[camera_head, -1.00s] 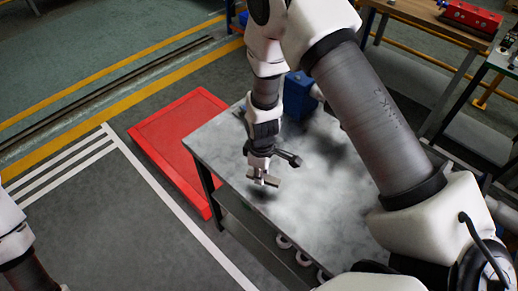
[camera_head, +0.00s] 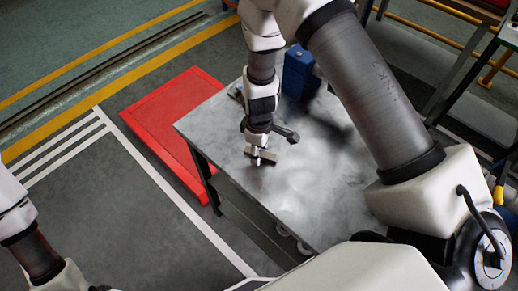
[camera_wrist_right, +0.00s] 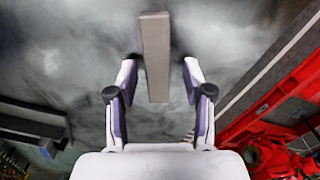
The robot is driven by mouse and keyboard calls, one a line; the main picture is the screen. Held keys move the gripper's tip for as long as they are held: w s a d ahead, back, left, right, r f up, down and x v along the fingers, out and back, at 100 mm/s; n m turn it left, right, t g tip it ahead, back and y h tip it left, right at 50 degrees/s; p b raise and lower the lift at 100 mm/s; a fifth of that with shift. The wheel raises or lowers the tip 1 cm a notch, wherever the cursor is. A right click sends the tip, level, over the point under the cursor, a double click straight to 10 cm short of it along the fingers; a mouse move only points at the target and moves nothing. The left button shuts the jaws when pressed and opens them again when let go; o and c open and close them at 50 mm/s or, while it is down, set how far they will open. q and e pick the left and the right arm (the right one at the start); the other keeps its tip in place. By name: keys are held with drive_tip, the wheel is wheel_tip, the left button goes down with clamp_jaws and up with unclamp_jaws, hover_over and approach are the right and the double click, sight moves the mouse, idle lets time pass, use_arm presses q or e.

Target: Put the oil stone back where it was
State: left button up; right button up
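The oil stone (camera_wrist_right: 155,55) is a plain grey-beige bar. In the right wrist view it runs lengthwise between the two fingers of my right gripper (camera_wrist_right: 161,75). The fingers are open, with a clear gap on the stone's right side and a narrower one on its left. In the head view the stone (camera_head: 266,155) shows at the tip of my right gripper (camera_head: 259,158), over the grey metal table (camera_head: 300,195). I cannot tell whether the stone touches the tabletop. My left arm enters at the lower left; its gripper is not in view.
A blue box (camera_head: 298,72) stands at the table's far side, behind my right arm. A red platform (camera_head: 165,125) lies on the floor left of the table; it shows at the right of the wrist view (camera_wrist_right: 270,115). The tabletop front is bare.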

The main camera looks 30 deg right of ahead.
drive_tip(key=shift+a, duration=0.1)
drive_tip(key=shift+w+r, duration=0.1)
drive_tip(key=shift+r, duration=0.05)
wheel_tip(320, 180, up, 12)
drive_tip(key=b, duration=0.2)
